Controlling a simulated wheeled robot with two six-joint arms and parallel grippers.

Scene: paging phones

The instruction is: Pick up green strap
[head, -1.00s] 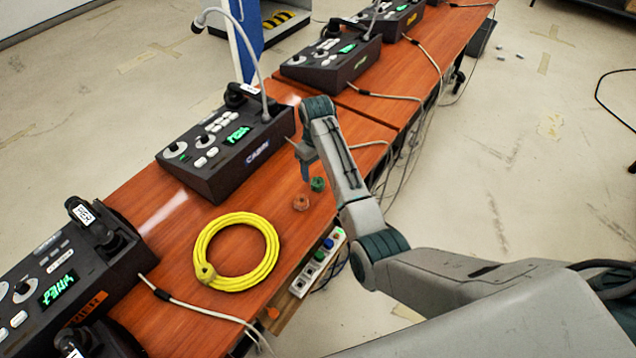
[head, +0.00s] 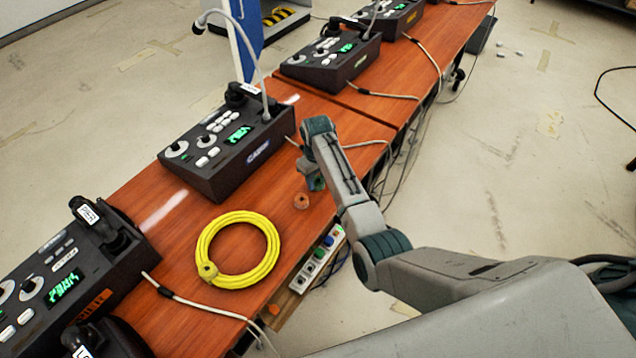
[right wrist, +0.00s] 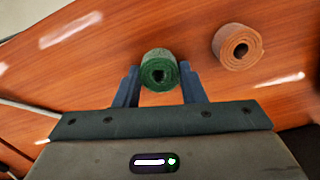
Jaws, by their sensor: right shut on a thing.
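The green strap is a small roll with a hole in its middle. In the right wrist view the green strap (right wrist: 159,70) sits between the two fingertips of my right gripper (right wrist: 160,88), which is shut on it. In the head view my right gripper (head: 313,180) is over the table, and the green strap (head: 316,184) shows only in part at its tips. I cannot tell whether the strap touches the table. My left gripper is not in view.
An orange-brown roll (head: 301,201) lies close by, also in the right wrist view (right wrist: 237,47). A yellow cable coil (head: 238,281) lies nearer on the wooden table (head: 180,240). A dark paging phone (head: 225,150) stands left of the gripper. A power strip (head: 318,258) runs along the table's edge.

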